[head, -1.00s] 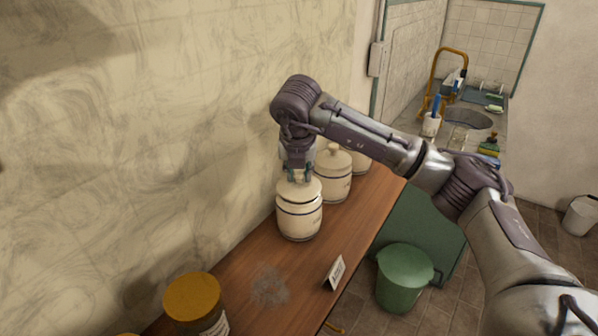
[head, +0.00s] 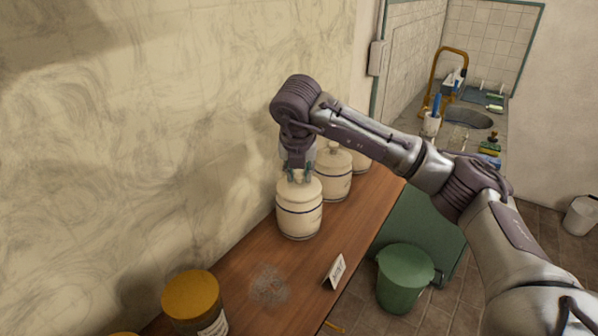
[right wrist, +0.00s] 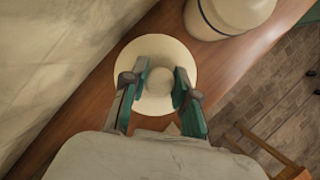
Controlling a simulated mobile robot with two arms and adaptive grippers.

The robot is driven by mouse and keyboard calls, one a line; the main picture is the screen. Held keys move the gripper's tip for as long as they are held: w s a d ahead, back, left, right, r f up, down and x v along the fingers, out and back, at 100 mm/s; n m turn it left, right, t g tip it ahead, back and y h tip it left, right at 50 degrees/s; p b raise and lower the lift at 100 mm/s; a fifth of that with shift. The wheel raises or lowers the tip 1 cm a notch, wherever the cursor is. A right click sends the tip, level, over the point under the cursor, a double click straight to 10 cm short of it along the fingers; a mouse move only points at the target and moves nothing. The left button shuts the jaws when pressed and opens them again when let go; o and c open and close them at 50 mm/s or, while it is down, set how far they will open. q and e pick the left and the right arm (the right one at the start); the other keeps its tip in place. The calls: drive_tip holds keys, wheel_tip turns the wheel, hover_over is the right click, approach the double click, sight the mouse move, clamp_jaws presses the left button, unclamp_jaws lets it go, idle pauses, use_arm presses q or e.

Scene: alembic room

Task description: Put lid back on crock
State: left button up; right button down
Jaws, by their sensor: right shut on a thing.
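The cream crock (head: 299,213) with dark blue bands stands upright on the wooden counter near the wall. Its cream lid (head: 299,187) sits at the crock's mouth and looks level; I cannot tell if it is fully seated. My right gripper (head: 299,176) points down from above, shut on the lid's round knob. In the right wrist view the lid (right wrist: 183,62) is a pale disc, with the knob (right wrist: 153,82) between the two green-edged fingers (right wrist: 160,85). The lid hides the crock below it there. My left gripper is not in view.
Another lidded crock (head: 335,180) stands close behind, with a third partly hidden beyond it. A jar with an ochre lid (head: 191,294), a grey patch (head: 269,285) and a small card (head: 335,271) are nearer on the counter (head: 245,262). A green bucket (head: 404,281) is on the floor.

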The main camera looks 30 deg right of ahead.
drive_tip(key=shift+f+b, duration=0.2)
drive_tip(key=shift+b, duration=0.25)
idle(0.3)
idle(0.3)
drive_tip(key=c, duration=0.8)
unclamp_jaws()
drive_tip(key=shift+f+b, duration=0.4)
drive_tip(key=shift+f, duration=0.1)
idle(0.6)
drive_tip(key=shift+r, duration=0.6)
drive_tip(key=shift+o, duration=0.3)
